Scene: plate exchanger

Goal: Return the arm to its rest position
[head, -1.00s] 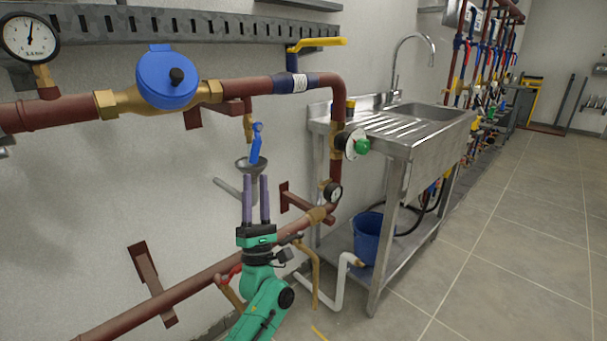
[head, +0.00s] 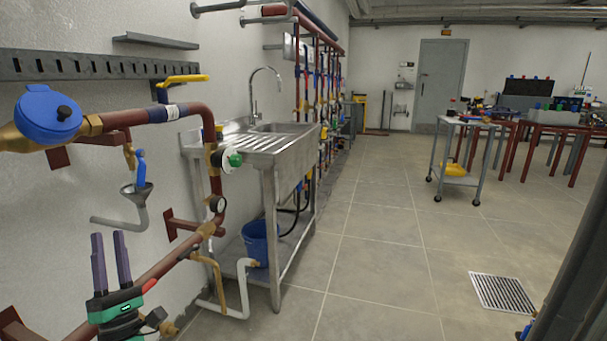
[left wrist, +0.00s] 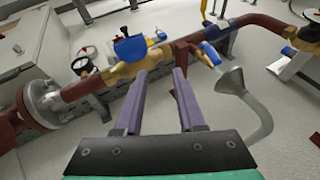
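My left gripper (head: 110,260) is at the lower left of the head view, in front of the wall pipes. Its two purple fingers point up, stand apart and hold nothing. In the left wrist view the same fingers (left wrist: 157,95) are parallel with a clear gap between them. Beyond them are the blue water meter (left wrist: 131,48), the blue-handled valve (left wrist: 210,53) and the grey funnel (left wrist: 232,80), all apart from the fingers as far as I can tell. My right gripper does not show in either view.
Red-brown pipes (head: 190,112) run along the left wall, with a blue meter (head: 48,114) and a yellow-handled valve (head: 183,79). A steel sink (head: 277,145) stands beyond, with a blue bucket (head: 258,243) below. A grey trolley (head: 454,180) stands farther right. The tiled floor between is clear.

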